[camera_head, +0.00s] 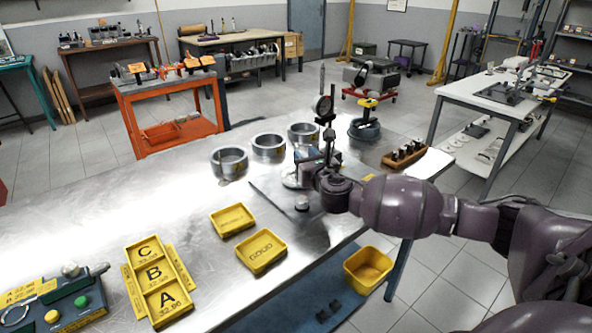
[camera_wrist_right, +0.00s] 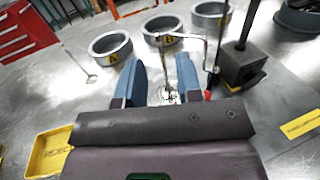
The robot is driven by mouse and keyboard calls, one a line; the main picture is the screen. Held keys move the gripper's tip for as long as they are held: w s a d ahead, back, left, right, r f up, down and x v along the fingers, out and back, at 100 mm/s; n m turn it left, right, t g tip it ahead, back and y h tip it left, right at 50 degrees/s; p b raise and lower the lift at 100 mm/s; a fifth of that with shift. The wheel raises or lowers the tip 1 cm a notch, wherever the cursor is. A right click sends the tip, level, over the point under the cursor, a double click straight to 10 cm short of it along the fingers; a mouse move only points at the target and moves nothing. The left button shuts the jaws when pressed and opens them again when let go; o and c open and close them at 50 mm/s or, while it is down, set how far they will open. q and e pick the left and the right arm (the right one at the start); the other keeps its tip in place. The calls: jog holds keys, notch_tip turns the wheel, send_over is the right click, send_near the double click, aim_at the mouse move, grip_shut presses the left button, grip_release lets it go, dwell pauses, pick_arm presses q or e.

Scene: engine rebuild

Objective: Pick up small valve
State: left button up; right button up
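A slim metal valve with a round head (camera_head: 302,203) lies on the steel bench, its thin stem pointing up and left. What looks like the same valve (camera_wrist_right: 90,79) lies left of my fingers in the wrist view. My right gripper (camera_head: 308,170) is over the bench, to the right of the metal rings. Its two blue fingers are apart in the wrist view (camera_wrist_right: 160,82). A small shiny metal piece (camera_wrist_right: 168,94) shows between or beyond them; I cannot tell what it is or whether they touch it. My left gripper is out of view.
Three metal rings (camera_head: 229,161) stand behind the gripper. A black dial gauge stand (camera_wrist_right: 242,65) is close on the right. Yellow trays (camera_head: 263,251) lie at the front, with a lettered A-B-C tray (camera_head: 152,275) further left. A yellow bin (camera_head: 368,270) stands beyond the bench edge.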

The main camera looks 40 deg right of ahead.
jog(key=shift+b+x, duration=0.5)
jog(key=shift+x, duration=2.35)
jog(key=shift+a+f, duration=0.1)
jog(key=shift+c, duration=0.2)
grip_shut()
